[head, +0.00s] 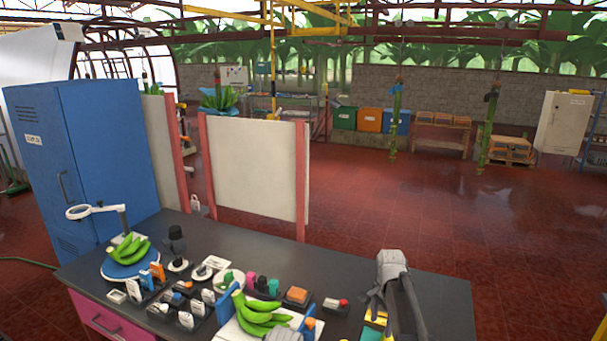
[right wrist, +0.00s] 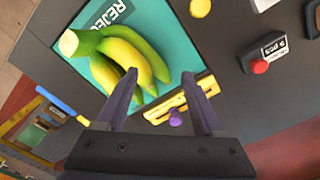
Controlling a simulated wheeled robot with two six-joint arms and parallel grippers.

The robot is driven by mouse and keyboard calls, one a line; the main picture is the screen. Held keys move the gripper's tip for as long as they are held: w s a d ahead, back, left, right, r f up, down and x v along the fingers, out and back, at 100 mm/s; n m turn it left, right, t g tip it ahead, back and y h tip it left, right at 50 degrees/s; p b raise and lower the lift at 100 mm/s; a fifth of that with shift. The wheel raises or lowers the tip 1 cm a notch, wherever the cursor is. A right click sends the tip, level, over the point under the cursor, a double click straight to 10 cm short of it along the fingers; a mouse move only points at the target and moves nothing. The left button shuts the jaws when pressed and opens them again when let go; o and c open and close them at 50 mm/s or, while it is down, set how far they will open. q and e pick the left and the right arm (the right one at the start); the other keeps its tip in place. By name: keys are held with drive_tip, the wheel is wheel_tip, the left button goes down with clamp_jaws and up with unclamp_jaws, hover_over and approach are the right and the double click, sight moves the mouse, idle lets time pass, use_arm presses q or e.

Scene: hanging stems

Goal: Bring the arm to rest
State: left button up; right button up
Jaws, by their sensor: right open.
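My right arm (head: 396,285) stands over the right part of the dark workbench, bent, with its gripper low over the bench. In the right wrist view my right gripper (right wrist: 160,78) shows two dark fingers spread apart with nothing held between them. Below and beyond the fingers a bunch of green-yellow bananas (right wrist: 118,60) lies on a teal mat marked REJECT (right wrist: 172,50). The left fingertip overlaps the bananas in the picture; whether it touches them I cannot tell. A grey shape at the bottom edge of the head view may be part of my left arm; no left fingers show.
The workbench (head: 440,290) carries a green banana bunch (head: 258,318), another on a blue round stand (head: 128,250), and several small items. A button box (right wrist: 265,55) and purple knob (right wrist: 176,117) lie near the right gripper. White partitions (head: 255,170) stand behind; red floor beyond is open.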

drive_tip(key=s+a+n, duration=0.8)
drive_tip(key=s, duration=0.4)
drive_tip(key=s+a+f+n+h, duration=0.1)
drive_tip(key=s+a+n, duration=0.7)
drive_tip(key=s, duration=0.5)
drive_tip(key=shift+a+n+b, duration=0.35)
drive_tip(key=shift+n+b, duration=0.05)
